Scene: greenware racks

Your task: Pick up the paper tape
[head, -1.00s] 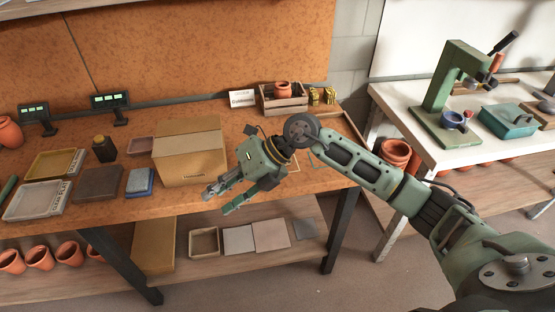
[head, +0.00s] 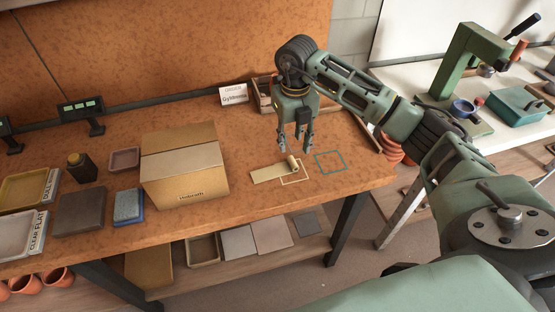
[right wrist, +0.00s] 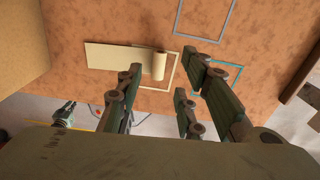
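The paper tape (head: 270,173) lies on the brown worktable as a flat cream strip with a small roll at its right end. The right wrist view also shows its strip (right wrist: 112,56) and roll. My right gripper (head: 295,149) is open and empty, pointing down above the table near the roll end, apart from it. Its spread fingers (right wrist: 163,76) show below and to either side of the roll in the right wrist view. A small grey-green part at that view's lower left may be my left gripper (right wrist: 65,114); its fingers are too small to read.
A cardboard box (head: 185,180) stands left of the tape. A teal square outline (head: 330,163) is marked to its right, and a cream outline lies by the roll. A wooden crate (head: 263,93) and a sign (head: 233,94) stand behind. The table's front edge is close.

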